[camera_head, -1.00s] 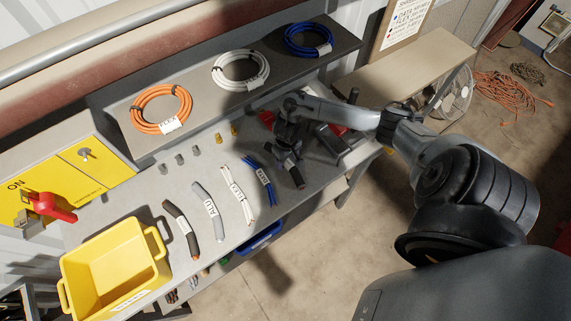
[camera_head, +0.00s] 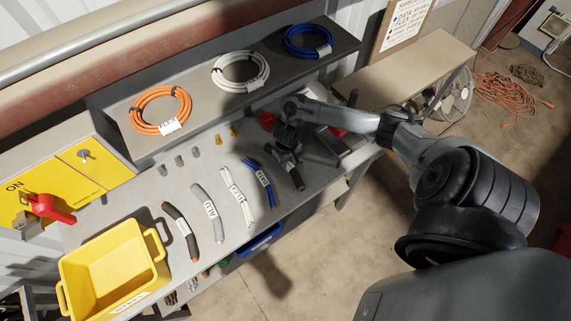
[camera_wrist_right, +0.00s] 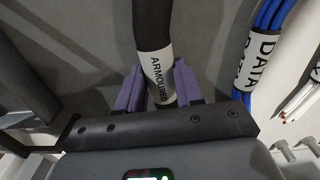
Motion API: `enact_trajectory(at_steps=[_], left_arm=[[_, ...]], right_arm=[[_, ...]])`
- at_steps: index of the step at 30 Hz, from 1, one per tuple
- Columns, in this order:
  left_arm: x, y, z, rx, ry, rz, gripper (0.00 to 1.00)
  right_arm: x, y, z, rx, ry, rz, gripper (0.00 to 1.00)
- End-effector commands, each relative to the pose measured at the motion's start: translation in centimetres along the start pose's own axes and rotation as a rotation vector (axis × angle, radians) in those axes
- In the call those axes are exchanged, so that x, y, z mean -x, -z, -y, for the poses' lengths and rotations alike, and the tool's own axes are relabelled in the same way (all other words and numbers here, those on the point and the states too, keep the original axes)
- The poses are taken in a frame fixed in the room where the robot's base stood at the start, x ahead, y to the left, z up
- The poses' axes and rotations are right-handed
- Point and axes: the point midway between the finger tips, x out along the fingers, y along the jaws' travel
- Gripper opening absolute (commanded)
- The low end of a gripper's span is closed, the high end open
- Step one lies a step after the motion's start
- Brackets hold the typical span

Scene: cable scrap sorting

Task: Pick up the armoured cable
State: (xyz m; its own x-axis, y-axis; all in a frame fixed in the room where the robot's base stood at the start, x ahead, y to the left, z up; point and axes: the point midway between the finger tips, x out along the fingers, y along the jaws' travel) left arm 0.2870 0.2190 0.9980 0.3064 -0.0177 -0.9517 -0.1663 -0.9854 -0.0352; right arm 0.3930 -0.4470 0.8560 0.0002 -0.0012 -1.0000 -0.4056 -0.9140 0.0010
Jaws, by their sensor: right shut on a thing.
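The armoured cable (camera_wrist_right: 153,45) is a thick black piece with a white ARMOURED label. In the right wrist view it runs down between the purple fingers of my right gripper (camera_wrist_right: 155,92), which are shut around it at the label. In the head view my right gripper (camera_head: 287,155) is low over the right part of the bench, and the dark end of the cable (camera_head: 297,181) sticks out beneath it. The gripper hides the rest of the cable there. I cannot tell whether the cable touches the bench. My left gripper is not in view.
A blue DATA cable (camera_head: 258,178) lies just left of my right gripper. White (camera_head: 237,195), grey (camera_head: 209,212) and black-brown (camera_head: 182,231) pieces lie further left. A yellow bin (camera_head: 115,270) stands at the bench's left end. Coils lie on the raised shelf (camera_head: 205,95).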

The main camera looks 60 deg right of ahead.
Motion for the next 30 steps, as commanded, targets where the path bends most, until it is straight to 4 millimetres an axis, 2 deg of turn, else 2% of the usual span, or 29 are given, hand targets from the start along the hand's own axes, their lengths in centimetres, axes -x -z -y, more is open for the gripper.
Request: enact_trajectory(at_steps=[11, 16, 20, 30], left_arm=[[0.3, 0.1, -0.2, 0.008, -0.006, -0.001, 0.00], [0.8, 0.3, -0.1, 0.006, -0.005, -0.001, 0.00], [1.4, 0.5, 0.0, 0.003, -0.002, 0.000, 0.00], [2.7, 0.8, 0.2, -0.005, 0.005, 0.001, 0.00]], right_arm=[[0.8, 0.1, 0.0, -0.001, 0.001, -0.003, 0.00], [2.3, 0.1, 0.0, 0.000, 0.001, -0.003, 0.00], [4.3, 0.2, 0.0, 0.000, 0.002, -0.004, 0.00], [7.8, -5.0, -3.7, 0.002, -0.005, 0.002, 0.00]])
